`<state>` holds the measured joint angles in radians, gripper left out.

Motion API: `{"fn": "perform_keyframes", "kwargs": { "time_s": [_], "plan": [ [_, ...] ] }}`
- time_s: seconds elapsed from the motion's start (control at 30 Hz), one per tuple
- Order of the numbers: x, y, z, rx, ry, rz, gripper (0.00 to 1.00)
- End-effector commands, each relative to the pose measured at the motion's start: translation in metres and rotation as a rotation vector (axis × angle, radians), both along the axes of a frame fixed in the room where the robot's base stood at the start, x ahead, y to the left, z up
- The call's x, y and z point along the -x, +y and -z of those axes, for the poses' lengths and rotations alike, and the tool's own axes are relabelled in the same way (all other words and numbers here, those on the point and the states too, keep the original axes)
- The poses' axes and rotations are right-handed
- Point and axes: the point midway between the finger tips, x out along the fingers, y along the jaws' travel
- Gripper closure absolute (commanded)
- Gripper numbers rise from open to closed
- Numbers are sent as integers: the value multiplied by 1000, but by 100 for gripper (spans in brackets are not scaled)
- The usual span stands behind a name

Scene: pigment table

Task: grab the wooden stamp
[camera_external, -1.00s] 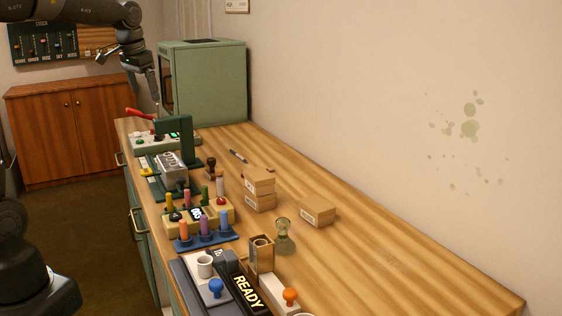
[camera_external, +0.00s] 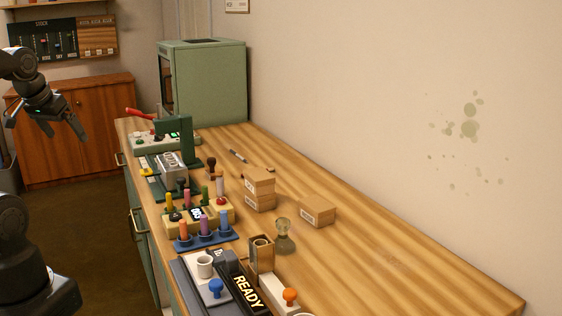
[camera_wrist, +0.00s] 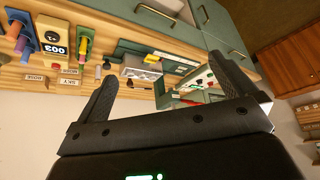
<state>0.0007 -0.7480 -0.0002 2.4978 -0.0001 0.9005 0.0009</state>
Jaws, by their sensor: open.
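The wooden stamp (camera_external: 211,168) stands on the table, small and dark brown with a knobbed handle, just right of the grey metal block on the green press. My gripper (camera_external: 66,130) is open and empty, left of the table and in front of the wooden cabinet, well apart from the stamp. In the wrist view my gripper (camera_wrist: 165,72) shows its two dark fingers spread wide.
The green press (camera_external: 180,138) with a red lever stands beside the stamp. A rack of coloured vials (camera_external: 206,238), stacked cardboard boxes (camera_external: 259,189) and a glass (camera_external: 283,236) are nearer. A green cabinet (camera_external: 210,85) stands at the back.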

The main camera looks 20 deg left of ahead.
Motion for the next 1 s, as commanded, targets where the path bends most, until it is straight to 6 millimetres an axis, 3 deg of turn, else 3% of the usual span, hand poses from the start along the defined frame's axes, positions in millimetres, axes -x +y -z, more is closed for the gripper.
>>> {"fn": "perform_keyframes", "kwargs": {
  "time_s": [0.13,0.67,1.0],
  "plan": [
    [1,0,1,1,-1,-3,1],
    [1,0,1,1,0,-2,43],
    [-6,-1,-4,11,8,-11,44]
  ]
}}
